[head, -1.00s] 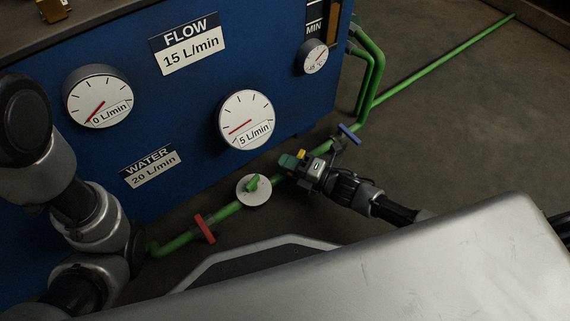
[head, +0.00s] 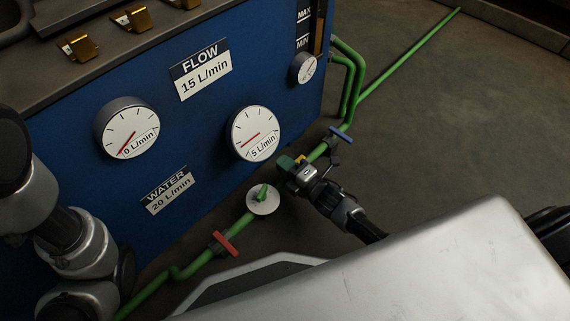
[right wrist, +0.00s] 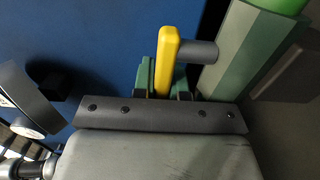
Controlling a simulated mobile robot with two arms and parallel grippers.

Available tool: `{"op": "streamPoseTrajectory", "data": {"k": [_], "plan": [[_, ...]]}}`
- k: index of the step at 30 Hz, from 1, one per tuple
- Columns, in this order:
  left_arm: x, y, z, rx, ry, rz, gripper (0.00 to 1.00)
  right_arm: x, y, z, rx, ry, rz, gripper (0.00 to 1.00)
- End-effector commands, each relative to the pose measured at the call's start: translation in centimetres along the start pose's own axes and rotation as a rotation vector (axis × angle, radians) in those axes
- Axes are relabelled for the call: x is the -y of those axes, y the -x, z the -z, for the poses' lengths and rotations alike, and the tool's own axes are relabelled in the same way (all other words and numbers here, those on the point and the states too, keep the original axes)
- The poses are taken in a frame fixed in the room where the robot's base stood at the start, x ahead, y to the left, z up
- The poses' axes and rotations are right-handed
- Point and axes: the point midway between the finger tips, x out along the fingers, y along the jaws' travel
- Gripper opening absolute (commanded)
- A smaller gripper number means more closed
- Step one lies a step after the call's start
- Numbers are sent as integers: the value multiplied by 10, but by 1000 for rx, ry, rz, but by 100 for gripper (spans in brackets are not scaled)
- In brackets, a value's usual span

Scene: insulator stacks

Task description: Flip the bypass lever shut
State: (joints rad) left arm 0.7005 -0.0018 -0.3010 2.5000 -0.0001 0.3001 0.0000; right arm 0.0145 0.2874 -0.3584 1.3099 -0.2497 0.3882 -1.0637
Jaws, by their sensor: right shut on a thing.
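A yellow lever (right wrist: 166,50) stands between the green fingertips of my right gripper (right wrist: 161,82) in the right wrist view. A short grey stub joins its upper part to a green pipe fitting on the right. In the head view my right gripper (head: 291,164) is at the green pipe, between the white round plate and the blue handle. Only a small bit of the yellow lever (head: 301,159) shows there. My right gripper is shut on the lever. My left arm shows at the left edge, but its gripper is out of view.
A red handle (head: 225,244), a white round plate (head: 255,210) with a green knob and a blue handle (head: 342,135) lie along the green pipe. The blue cabinet (head: 210,130) carries gauges and stands behind. Open floor lies to the right.

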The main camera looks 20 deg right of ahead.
Motion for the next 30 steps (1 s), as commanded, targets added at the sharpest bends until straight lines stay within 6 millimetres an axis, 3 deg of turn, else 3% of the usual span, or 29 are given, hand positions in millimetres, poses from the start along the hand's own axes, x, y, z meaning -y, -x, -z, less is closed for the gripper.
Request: {"op": "streamPoseTrajectory", "data": {"k": [10,11,12,22,26,30], "plan": [[0,0,0,0,0,0,43,1,1,-1,6,-1,4,0],[0,0,0,0,0,0,43,1,1,-1,6,-1,4,16],[0,0,0,0,0,0,43,1,1,-1,6,0,4,22],[1,-2,-1,1,0,0,43,0,3,-1,4,0,3,23],[3,-12,-5,2,0,0,43,-2,18,0,5,-1,6,23],[6,-28,-11,3,-1,0,43,-4,46,0,6,-3,8,23]]}}
